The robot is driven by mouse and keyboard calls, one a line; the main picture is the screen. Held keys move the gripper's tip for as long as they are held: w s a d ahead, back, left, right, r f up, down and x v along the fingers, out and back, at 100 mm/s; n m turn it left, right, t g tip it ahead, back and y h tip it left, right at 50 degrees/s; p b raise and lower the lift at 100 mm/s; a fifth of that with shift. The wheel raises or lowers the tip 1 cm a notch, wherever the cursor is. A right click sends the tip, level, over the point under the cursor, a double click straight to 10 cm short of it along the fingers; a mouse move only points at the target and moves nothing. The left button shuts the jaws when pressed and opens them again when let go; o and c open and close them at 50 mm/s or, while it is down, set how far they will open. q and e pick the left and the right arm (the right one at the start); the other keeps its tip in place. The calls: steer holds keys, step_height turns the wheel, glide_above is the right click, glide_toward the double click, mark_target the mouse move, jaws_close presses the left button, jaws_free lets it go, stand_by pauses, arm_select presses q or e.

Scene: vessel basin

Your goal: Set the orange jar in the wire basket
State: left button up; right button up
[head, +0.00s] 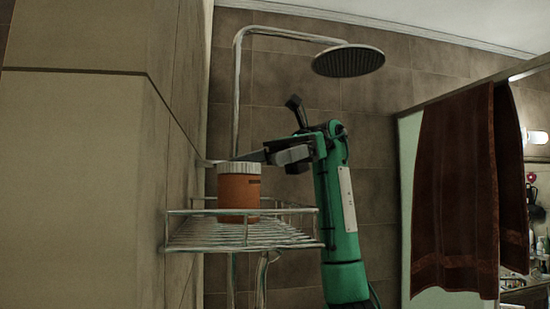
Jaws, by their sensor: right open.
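The orange jar (238,191) has a pale ribbed lid and stands upright inside the wire basket (246,234). The basket is a wire shelf on the shower riser beside the tiled wall. My right gripper (252,158) is open, at the height of the jar's lid, with its green arm coming up from below at the right of the basket. One finger reaches left close to the lid; I cannot tell whether it touches. My left gripper is not in view.
A shower pipe (237,95) rises behind the basket to a round shower head (348,61) above my right arm. A tiled wall stands close at the left. A dark red towel (463,185) hangs over a glass panel at the right.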

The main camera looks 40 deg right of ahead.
steer(key=v, duration=0.4)
steer(key=shift+d+r, duration=0.15)
steer(key=shift+d, duration=0.2)
steer(key=shift+d, duration=0.2)
